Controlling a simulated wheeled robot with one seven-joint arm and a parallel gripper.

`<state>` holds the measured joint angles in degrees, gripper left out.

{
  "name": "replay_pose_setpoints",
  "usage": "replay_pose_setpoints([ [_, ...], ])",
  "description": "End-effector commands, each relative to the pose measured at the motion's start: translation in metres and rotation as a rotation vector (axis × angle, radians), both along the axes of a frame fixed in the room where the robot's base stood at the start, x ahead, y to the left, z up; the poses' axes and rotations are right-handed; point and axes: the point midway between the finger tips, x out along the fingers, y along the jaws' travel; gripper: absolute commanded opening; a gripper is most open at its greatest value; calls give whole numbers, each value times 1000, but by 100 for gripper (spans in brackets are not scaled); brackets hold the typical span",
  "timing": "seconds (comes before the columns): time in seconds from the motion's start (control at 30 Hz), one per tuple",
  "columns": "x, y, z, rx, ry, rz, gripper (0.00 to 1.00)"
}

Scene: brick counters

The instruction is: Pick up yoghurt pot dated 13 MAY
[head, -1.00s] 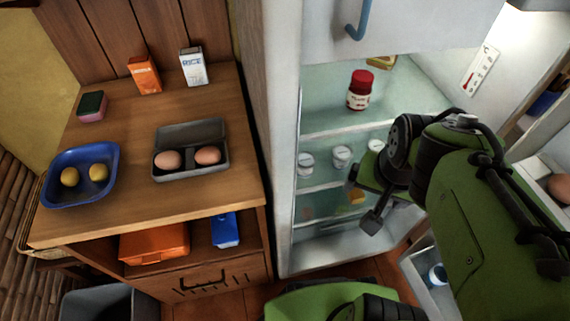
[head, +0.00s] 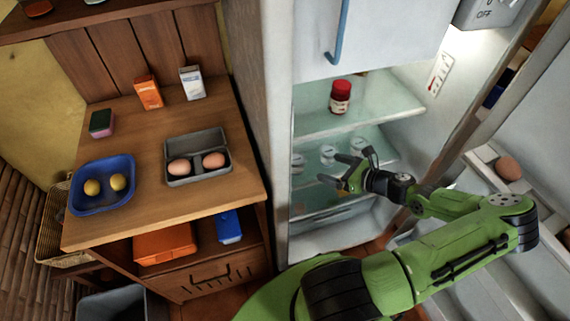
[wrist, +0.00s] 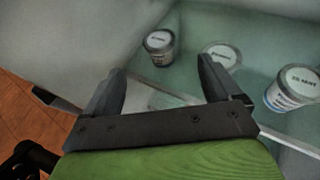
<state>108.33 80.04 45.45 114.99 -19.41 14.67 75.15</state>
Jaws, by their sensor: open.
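Three white yoghurt pots with printed lids stand in a row on the middle fridge shelf: a left pot (head: 297,161), a middle pot (head: 328,152) and a right pot (head: 358,145). The wrist view shows them as a left pot (wrist: 159,48), a middle pot (wrist: 222,54) and a right pot (wrist: 292,88). The right lid there seems to end in MAY; its number and the other lids are not surely legible. My gripper (head: 347,168) is open and empty just in front of the pots. In the wrist view my gripper's fingers (wrist: 162,66) are apart, with the left pot beyond the gap.
A red-lidded jar (head: 340,97) stands on the shelf above (head: 385,108). The open fridge door with an egg (head: 508,167) is at the right. The wooden counter (head: 130,222) at the left holds an egg box (head: 185,144), a blue bowl (head: 78,202) and cartons.

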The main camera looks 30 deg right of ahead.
Motion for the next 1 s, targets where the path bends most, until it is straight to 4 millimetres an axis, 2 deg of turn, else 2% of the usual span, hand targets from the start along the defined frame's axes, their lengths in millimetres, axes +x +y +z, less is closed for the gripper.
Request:
replay_pose_setpoints([
  [0.1, 27, 12, -16, 2, 0, 10, 90],
  [0.3, 68, 27, -35, -1, 2, 10, 90],
  [0.47, 85, 32, -42, -1, 3, 9, 90],
  [0.7, 120, 47, -60, -2, 3, 10, 90],
  [0.97, 127, 49, -60, -3, 4, 8, 90],
  [1.0, 127, 49, -60, -3, 4, 8, 87],
])
